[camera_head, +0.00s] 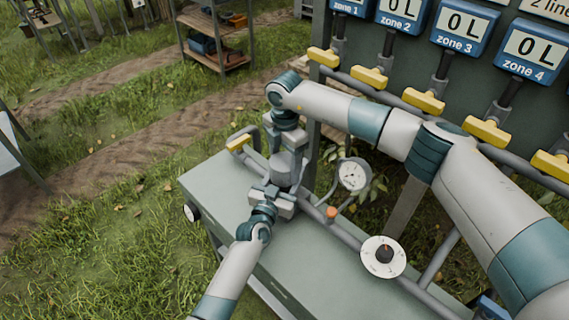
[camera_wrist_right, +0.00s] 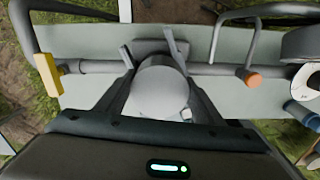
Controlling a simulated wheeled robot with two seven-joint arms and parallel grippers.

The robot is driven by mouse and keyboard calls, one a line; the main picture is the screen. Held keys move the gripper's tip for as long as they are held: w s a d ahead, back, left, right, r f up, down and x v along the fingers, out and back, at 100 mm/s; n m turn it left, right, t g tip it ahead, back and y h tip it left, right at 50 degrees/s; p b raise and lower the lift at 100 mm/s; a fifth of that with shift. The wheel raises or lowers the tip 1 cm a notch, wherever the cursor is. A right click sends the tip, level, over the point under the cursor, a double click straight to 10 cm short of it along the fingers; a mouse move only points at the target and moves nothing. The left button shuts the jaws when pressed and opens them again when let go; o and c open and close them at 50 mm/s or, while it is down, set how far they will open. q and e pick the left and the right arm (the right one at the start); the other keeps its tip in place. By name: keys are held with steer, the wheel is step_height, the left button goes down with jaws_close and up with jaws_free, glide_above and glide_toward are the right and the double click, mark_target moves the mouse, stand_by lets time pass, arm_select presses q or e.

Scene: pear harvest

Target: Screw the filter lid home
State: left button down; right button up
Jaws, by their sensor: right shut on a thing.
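The filter lid (camera_wrist_right: 160,93) is a round light grey cap, seen from above in the right wrist view. My right gripper (camera_head: 287,150) comes down on it from above and is shut on it; in the wrist view its dark fingers lie on both sides of the cap. The grey filter housing (camera_head: 284,168) stands upright on the pipe, mostly hidden by my grippers. My left gripper (camera_head: 271,198) is low at the housing's near side. Its fingertips are hidden, so I cannot tell if it grips the housing. The thread under the lid is hidden.
The grey-green bench (camera_head: 225,190) carries the pipe (camera_wrist_right: 100,67), with a yellow valve handle (camera_wrist_right: 47,74), an orange knob (camera_wrist_right: 253,79) and a pressure gauge (camera_head: 354,174). A white dial (camera_head: 384,257) is nearer right. Yellow zone valves (camera_head: 423,101) line the panel behind. Grass lies left.

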steer(key=m, duration=0.6)
steer(key=shift+d+r, duration=0.1)
steer(key=m, duration=0.5)
steer(key=shift+s, duration=0.1)
steer(key=o, duration=1)
steer(key=shift+o, duration=0.2)
steer(key=shift+s+r, duration=0.1)
steer(key=shift+r, duration=2.05)
